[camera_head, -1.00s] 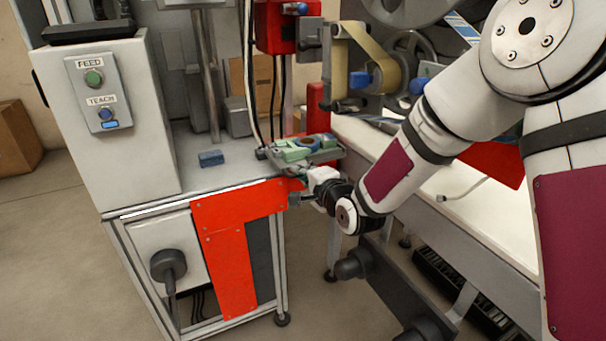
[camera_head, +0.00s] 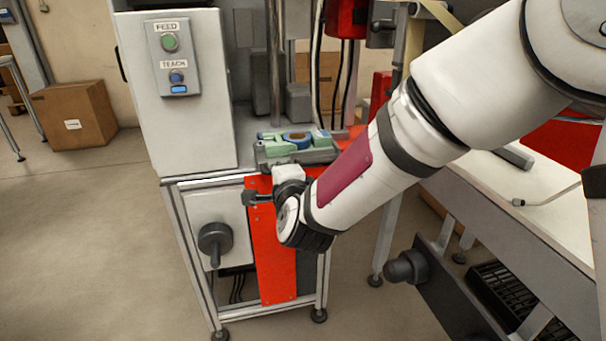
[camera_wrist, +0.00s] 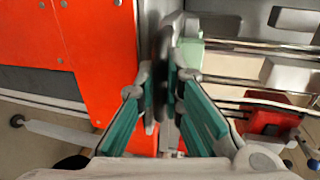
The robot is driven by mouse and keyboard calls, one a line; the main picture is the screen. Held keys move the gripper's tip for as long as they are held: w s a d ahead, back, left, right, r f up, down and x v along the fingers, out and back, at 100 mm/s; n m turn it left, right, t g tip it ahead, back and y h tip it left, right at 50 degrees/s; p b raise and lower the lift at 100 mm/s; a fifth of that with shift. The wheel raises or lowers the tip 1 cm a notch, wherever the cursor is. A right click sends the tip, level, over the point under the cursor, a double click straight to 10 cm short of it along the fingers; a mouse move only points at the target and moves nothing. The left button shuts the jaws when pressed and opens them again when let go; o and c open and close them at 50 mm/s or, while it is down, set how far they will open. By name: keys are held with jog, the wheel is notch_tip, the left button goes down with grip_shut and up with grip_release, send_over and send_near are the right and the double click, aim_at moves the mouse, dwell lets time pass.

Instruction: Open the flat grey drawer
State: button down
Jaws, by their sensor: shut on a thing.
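The flat grey drawer (camera_head: 313,156) is a shallow tray at the machine's front, above the red panel. Green and blue pieces and a brownish ring lie in or on it. My gripper is at its front edge in the head view, with its fingers mostly hidden by my wrist. In the wrist view my gripper (camera_wrist: 164,103) has teal fingers on both sides of a narrow dark grey part, which seems to be the drawer's handle (camera_wrist: 162,62), and is shut on it. How far out the drawer stands I cannot tell.
A white cabinet with FEED and TEACH buttons (camera_head: 175,62) stands to the left. The red panel (camera_head: 275,262) and a dark knob (camera_head: 215,240) are below. A white-topped bench (camera_head: 500,195) is at the right. The floor at left is clear up to a cardboard box (camera_head: 75,115).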

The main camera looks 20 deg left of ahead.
jog(key=shift+s+a, duration=0.55)
jog(key=shift+a, duration=0.2)
jog(key=c, duration=1.7)
grip_release()
jog(key=v, duration=1.2)
